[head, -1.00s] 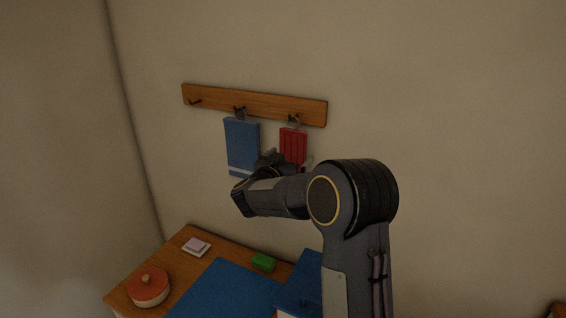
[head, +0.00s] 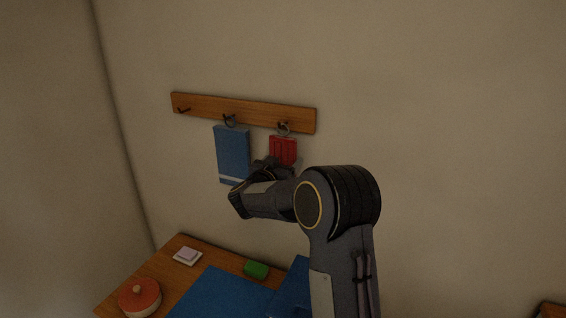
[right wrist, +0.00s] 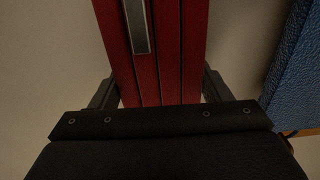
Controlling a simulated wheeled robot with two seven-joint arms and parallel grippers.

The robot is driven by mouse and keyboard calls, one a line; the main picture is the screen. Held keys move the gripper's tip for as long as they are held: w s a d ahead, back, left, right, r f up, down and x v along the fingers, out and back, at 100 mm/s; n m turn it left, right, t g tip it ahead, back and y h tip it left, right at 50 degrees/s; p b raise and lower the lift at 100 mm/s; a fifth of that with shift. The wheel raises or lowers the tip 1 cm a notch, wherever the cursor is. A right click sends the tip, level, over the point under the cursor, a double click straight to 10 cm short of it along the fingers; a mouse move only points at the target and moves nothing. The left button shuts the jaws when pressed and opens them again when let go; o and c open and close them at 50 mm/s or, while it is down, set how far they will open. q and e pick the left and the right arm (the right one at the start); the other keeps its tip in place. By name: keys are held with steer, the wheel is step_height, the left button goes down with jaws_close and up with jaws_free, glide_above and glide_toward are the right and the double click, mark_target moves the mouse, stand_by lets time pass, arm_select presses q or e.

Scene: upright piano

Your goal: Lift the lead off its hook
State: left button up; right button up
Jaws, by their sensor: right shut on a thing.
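The lead (head: 283,148) is red and folded into a flat bundle. It hangs by a ring at the right hook (head: 283,126) of the wooden rack; whether the ring is still seated on the hook is too small to tell. My right gripper (head: 274,165) is at the lower part of the lead and hides its bottom end. In the right wrist view the lead (right wrist: 181,50) runs between the two fingers (right wrist: 160,91), one on each side, and the gripper is shut on it. My left gripper is not in view.
A blue hanging item (head: 233,150) is close left of the lead, on the middle hook; its edge (right wrist: 295,75) shows in the right wrist view. The left hook is empty. Below is a wooden top with a red-lidded pot (head: 140,297) and green block (head: 256,269).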

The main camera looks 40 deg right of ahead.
steer(key=shift+r, duration=0.15)
steer(key=shift+r+p, duration=1.1)
steer(key=shift+p, duration=0.1)
steer(key=shift+a, duration=0.1)
steer(key=shift+p+v, duration=0.3)
steer(key=shift+v, duration=2.65)
steer(key=shift+v, duration=2.5)
